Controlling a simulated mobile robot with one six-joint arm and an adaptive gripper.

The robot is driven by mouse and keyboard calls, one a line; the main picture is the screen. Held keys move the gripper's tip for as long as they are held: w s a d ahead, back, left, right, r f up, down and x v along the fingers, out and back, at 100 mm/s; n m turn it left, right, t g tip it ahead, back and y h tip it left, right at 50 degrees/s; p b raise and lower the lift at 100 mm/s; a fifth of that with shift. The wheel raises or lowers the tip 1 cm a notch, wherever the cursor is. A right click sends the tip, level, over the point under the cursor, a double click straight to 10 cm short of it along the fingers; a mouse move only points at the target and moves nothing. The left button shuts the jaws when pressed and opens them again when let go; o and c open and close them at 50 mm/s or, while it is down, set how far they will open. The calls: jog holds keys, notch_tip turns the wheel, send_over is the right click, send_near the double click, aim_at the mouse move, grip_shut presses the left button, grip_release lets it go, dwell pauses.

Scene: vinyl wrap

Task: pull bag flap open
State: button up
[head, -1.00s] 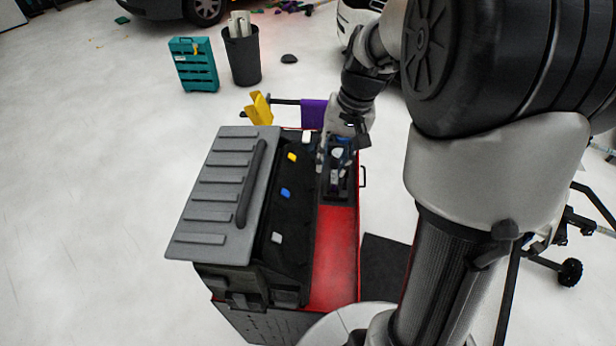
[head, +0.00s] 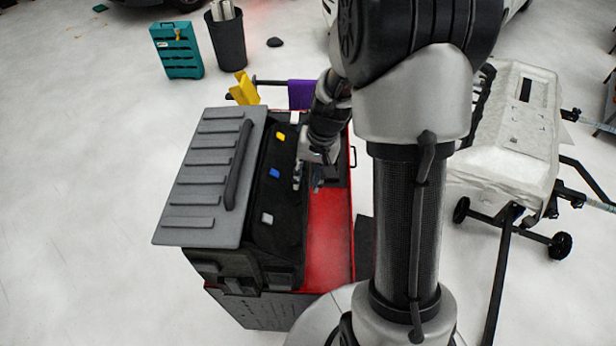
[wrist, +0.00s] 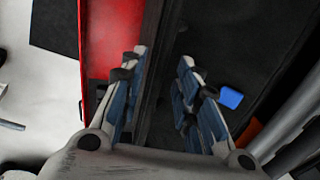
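The black bag (head: 255,265) sits on the red-topped cart (head: 327,250). Its ribbed grey lid (head: 200,180) is folded out to the left. A dark flap or panel (head: 287,208) with yellow, blue and white tabs faces up along its right side. My gripper (head: 308,185) is at the right edge of this panel, fingers pointing down. In the wrist view, my gripper (wrist: 163,62) has its blue-padded fingers apart. A dark edge (wrist: 153,70) runs between them, beside the red top. Whether either finger touches it cannot be told. The blue tab (wrist: 230,97) is right of the fingers.
A purple cloth (head: 301,95) and a yellow item (head: 244,91) are at the cart's far end. A black bin (head: 228,45) and teal case (head: 177,50) stand beyond. A white-covered wheeled cart (head: 510,130) stands at right. The left floor is clear.

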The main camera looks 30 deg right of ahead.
grip_shut()
dwell(0.3)
dwell(0.7)
